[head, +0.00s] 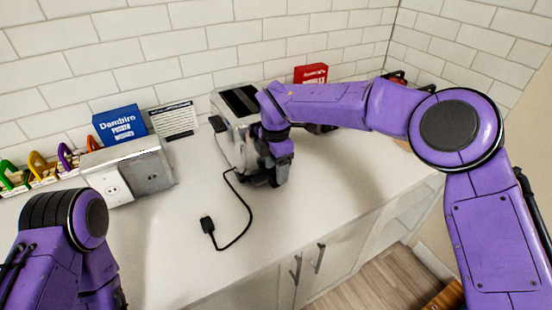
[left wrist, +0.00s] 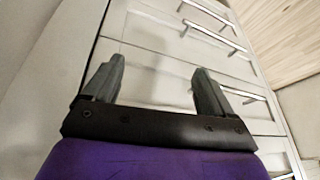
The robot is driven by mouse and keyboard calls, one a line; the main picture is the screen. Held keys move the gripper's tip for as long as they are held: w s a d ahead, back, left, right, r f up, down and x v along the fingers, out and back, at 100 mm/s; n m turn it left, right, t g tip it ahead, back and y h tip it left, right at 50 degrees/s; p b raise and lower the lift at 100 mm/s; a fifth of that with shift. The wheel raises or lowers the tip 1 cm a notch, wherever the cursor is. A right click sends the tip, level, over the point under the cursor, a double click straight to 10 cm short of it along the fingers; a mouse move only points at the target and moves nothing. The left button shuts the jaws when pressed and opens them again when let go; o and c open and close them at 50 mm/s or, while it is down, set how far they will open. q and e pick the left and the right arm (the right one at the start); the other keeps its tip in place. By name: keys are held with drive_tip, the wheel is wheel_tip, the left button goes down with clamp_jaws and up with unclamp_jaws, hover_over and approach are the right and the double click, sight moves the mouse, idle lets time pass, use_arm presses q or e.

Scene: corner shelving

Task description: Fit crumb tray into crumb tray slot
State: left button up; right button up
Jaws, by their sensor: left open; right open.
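A silver toaster (head: 228,108) with dark slots on top stands on the counter near the back wall. Its black cord ends in a plug (head: 207,225) lying on the counter. My right gripper (head: 262,181) is low at the toaster's front right side, close to the counter; its fingers are dark and hard to make out. I cannot make out the crumb tray or its slot; the right gripper and arm cover that side of the toaster. My left gripper (left wrist: 158,85) is open and empty in the left wrist view, in front of the cabinet fronts.
A grey box with a white outlet plate (head: 112,187) stands left of the toaster. Coloured padlock-like items (head: 40,165) are at far left. The front counter is mostly clear.

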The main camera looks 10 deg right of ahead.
wheel_tip(320, 180, up, 8)
drive_tip(key=b, duration=0.1)
drive_tip(key=shift+c, duration=0.3)
